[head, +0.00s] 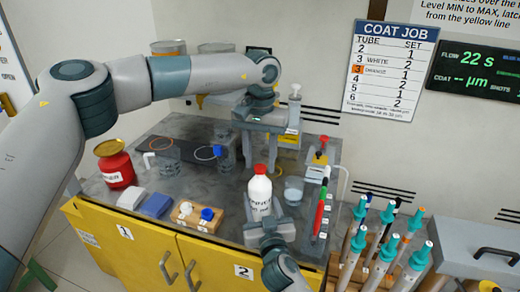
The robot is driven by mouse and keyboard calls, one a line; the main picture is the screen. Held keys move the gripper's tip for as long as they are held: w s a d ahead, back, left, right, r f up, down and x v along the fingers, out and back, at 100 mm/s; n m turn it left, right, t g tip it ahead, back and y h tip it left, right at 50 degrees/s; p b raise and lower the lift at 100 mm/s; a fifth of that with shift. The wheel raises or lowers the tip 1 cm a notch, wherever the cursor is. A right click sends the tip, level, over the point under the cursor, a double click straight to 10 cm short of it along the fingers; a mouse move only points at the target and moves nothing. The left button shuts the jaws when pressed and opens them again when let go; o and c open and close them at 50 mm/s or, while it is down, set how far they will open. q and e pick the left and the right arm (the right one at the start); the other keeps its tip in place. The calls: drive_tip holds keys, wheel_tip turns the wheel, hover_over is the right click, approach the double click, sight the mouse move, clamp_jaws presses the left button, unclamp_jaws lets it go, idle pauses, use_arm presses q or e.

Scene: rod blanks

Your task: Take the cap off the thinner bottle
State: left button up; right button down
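The thinner bottle (260,196) is white with dark lettering, partly hidden, and stands upright near the front of the grey bench. Its red cap (261,169) sits on top. My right gripper (268,226) is low at the bottle's near side, around or against its lower part; its fingers are hard to make out, so I cannot tell whether it grips. My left gripper (246,140) points down over the back middle of the bench, behind and above the bottle and apart from the cap. Its fingers blend with grey equipment there.
A red can (115,166) stands at the bench's left. A wooden block (197,216) with white and blue knobs is left of the bottle. A clear beaker (293,190) and red and green markers (320,212) are close on its right. Teal-topped rods (385,240) stand farther right.

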use_arm(q)
drive_tip(key=shift+f, duration=0.3)
drive_tip(key=shift+c, duration=0.6)
clamp_jaws()
